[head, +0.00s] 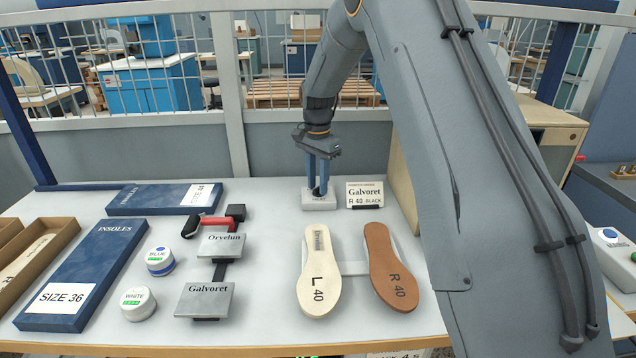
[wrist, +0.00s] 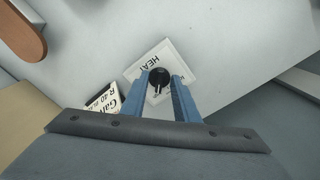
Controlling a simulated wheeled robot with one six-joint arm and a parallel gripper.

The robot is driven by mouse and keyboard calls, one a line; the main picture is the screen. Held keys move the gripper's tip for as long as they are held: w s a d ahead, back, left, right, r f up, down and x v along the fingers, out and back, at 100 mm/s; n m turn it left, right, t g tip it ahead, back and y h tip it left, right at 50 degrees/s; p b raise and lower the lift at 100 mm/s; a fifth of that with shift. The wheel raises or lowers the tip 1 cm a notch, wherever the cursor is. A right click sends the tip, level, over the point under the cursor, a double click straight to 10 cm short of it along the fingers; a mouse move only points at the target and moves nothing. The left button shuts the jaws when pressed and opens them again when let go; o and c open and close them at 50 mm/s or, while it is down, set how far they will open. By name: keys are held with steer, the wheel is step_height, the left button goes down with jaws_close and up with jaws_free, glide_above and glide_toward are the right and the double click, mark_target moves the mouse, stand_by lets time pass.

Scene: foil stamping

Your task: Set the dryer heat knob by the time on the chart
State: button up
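The heat knob (wrist: 159,76) is black and sits on a small white block (head: 319,203) at the back of the table. The block's label in the wrist view begins "HEA"; the rest is covered. My gripper (head: 318,188) points down over the block, its two blue fingers on either side of the knob. Whether the fingers press on the knob or stand just clear of it cannot be told. The knob's setting is not readable. A card (head: 364,194) beside the block reads "Galvoret R 40 BLACK". I cannot make out a time chart in either view.
A cream insole (head: 318,270) marked L 40 and a brown one (head: 391,266) marked R 40 lie in front. Left are stamp plates (head: 204,299), white (head: 138,303) and blue (head: 160,261) tins, and blue insole boxes (head: 86,275). A panel (head: 403,195) stands right of the card.

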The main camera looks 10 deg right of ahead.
mark_target(318, 187)
step_height(318, 187, up, 8)
steer(key=shift+f+b, duration=0.1)
steer(key=shift+b, duration=0.85)
